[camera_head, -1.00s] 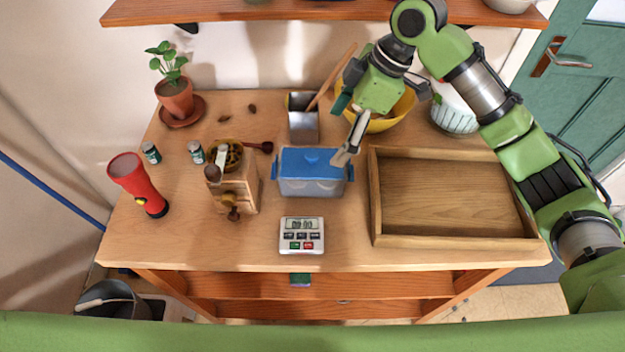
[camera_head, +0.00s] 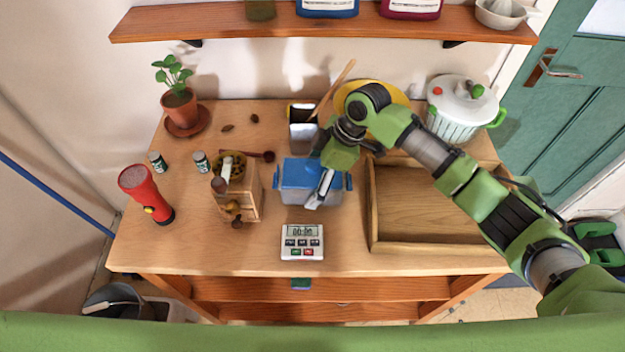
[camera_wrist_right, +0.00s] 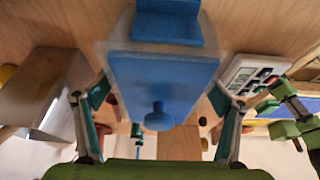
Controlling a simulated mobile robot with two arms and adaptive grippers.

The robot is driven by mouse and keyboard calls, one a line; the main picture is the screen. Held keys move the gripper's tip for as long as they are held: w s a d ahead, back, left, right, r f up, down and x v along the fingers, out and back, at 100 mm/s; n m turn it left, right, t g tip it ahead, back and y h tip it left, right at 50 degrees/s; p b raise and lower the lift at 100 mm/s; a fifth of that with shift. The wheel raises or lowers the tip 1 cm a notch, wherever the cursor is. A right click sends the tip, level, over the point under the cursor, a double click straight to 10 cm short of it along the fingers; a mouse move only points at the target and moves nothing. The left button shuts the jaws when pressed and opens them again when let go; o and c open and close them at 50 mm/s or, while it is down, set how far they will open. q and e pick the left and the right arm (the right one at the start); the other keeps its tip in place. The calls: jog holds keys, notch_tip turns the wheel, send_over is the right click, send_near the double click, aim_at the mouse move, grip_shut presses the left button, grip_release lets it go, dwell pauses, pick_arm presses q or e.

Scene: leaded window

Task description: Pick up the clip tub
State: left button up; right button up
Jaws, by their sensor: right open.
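The clip tub (camera_head: 293,174) is a pale, see-through box with a blue lid and blue side clips, standing on the table left of the wooden tray. It also shows large in the right wrist view (camera_wrist_right: 160,80), with a round blue knob on its lid. My right gripper (camera_head: 318,190) is open and over the tub's right part in the head view, hiding some of the lid. In the wrist view its two fingers stand apart, one on each side of the tub. I cannot tell whether they touch it.
A white timer (camera_head: 302,242) lies in front of the tub, and a wooden grinder (camera_head: 240,195) stands to its left. A metal tin (camera_head: 302,132) and a yellow bowl (camera_head: 398,97) are behind. The empty wooden tray (camera_head: 430,205) is to the right.

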jog(key=shift+a+f, duration=0.1)
jog(key=shift+f, duration=0.15)
jog(key=c, duration=1.2)
jog(key=shift+r, duration=0.15)
